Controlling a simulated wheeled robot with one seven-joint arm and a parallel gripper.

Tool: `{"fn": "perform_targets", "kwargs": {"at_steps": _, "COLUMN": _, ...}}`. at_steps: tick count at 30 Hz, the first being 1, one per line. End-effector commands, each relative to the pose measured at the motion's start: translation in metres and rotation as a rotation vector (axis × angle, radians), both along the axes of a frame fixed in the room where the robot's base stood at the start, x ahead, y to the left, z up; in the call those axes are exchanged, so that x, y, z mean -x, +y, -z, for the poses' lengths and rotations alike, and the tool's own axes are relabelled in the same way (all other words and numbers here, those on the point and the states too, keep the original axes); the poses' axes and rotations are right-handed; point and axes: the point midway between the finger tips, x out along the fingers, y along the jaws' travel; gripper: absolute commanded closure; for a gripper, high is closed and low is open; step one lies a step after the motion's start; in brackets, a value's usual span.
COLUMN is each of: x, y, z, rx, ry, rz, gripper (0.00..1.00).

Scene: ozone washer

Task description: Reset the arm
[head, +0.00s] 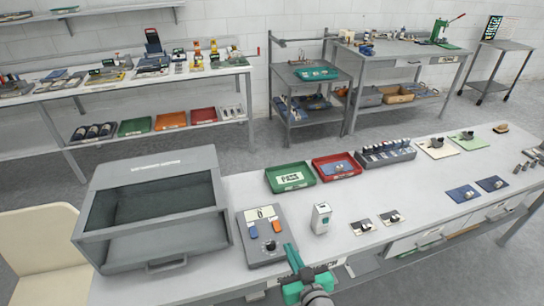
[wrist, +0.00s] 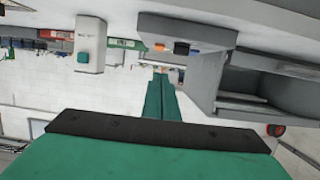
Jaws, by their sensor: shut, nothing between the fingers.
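My gripper (head: 290,246) has green fingers and stands at the front edge of the long worktable, beside the lower right corner of the grey control box (head: 262,236). Its two fingers are shut together with nothing between them, as the wrist view (wrist: 161,78) also shows. The wrist picture is upside down, with the tabletop along its top. The grey washer cabinet (head: 158,164) with a dark front opening stands left of the control box; it also shows in the wrist view (wrist: 225,85).
A white dispenser-like box (head: 320,219) stands just right of my gripper, also in the wrist view (wrist: 90,45). Green (head: 290,177) and red (head: 337,167) trays lie behind it. Small parts on dark pads lie further right. Open floor separates this table from the back benches.

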Motion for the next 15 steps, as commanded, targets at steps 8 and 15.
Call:
{"fn": "perform_targets", "kwargs": {"at_steps": 8, "x": 0.02, "y": 0.004, "z": 0.024, "rx": -0.008, "ry": 0.028, "rz": 0.046, "gripper": 1.0}}
{"fn": "perform_targets", "kwargs": {"at_steps": 15, "x": 0.08, "y": 0.01, "z": 0.071, "rx": -0.01, "ry": 0.07, "rz": 0.163, "gripper": 1.0}}
